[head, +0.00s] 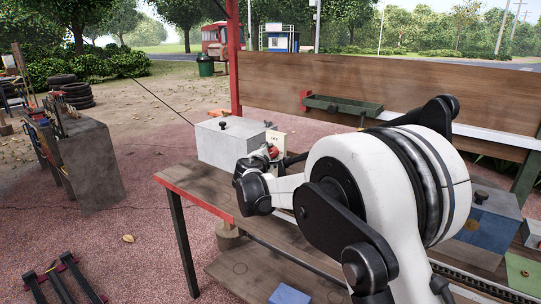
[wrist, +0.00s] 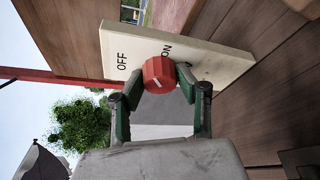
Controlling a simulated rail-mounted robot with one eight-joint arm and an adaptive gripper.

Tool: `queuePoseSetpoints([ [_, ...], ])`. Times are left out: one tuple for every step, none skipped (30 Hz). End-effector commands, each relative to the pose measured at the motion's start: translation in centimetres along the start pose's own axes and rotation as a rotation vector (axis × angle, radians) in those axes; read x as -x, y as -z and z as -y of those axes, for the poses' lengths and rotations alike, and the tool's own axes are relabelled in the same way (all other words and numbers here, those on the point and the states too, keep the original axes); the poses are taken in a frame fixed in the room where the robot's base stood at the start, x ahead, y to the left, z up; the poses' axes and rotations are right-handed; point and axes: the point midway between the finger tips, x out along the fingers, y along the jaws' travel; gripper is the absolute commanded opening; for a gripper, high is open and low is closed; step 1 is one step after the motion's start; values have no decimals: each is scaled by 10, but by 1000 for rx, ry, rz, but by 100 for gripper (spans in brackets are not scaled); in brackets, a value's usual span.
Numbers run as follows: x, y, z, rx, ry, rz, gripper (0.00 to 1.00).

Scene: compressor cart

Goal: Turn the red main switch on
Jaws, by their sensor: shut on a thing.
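The red main switch (wrist: 158,72) is a round red knob on a cream plate (wrist: 225,62) lettered OFF and ON. In the wrist view OFF is left of the knob and ON is at its upper right, partly covered. A short pale mark shows on the knob's near side; which label it points to I cannot tell. My gripper (wrist: 162,82) is shut on the knob, one green-padded finger on each side. In the head view the knob (head: 274,152) and plate (head: 281,138) show small beside the grey box, with my gripper (head: 268,158) at the knob.
A grey box (head: 222,142) with black knobs stands left of the plate on the wooden bench (head: 190,178). A green tray (head: 340,106) is behind. A blue-fronted box (head: 487,226) is at right, partly behind my arm. A blue block (head: 289,295) lies on the lower shelf.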

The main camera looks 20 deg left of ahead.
Motion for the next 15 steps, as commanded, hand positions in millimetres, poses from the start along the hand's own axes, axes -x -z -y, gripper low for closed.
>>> queuePoseSetpoints([
  [0,1,2,-39,-16,0,6],
  [0,1,2,-64,-27,0,6],
  [0,1,2,-99,-42,0,6],
  [0,1,3,-126,-52,0,6],
  [0,1,3,-151,-63,0,6],
  [0,1,3,-186,-77,1,6],
  [0,1,3,-210,-88,0,6],
  [0,1,3,-235,-98,0,6],
  [0,1,3,-268,-112,0,6],
  [0,1,3,-291,-122,0,6],
  [0,1,4,-314,-131,0,6],
  [0,2,4,-344,-143,0,6],
  [0,2,4,-364,-152,0,6],
  [0,2,4,-385,-160,0,6],
  [0,2,4,-411,-171,0,6],
])
